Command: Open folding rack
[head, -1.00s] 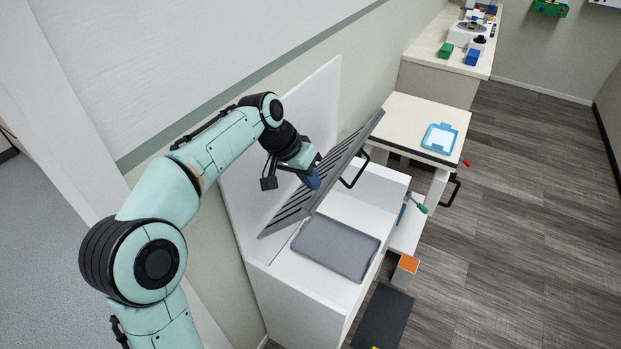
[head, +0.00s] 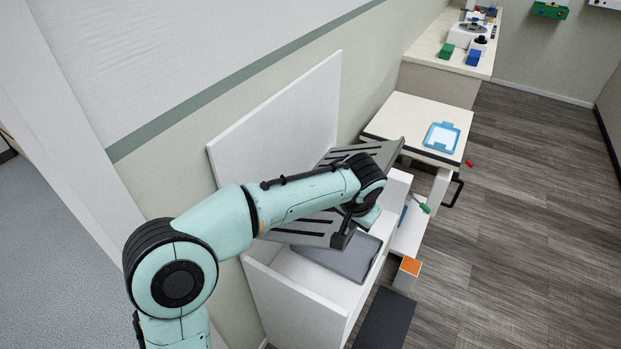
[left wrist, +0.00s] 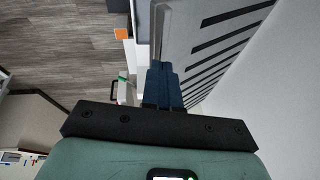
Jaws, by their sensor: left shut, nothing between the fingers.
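The folding rack (head: 385,152) is a grey slatted panel over the white cabinet by the wall, in front of a white back board. It is tilted, and my left arm covers its middle in the head view. In the left wrist view the rack (left wrist: 205,25) runs up beside the fingers, its dark slots to the right. My left gripper (left wrist: 161,70) has blue fingers shut with nothing between them, close against the rack's edge; contact is unclear. In the head view its fingers are hidden behind the arm. My right gripper is not in view.
The white back board (head: 285,120) stands behind. An orange-topped block (head: 410,266) is at right. The floor at right is mostly clear.

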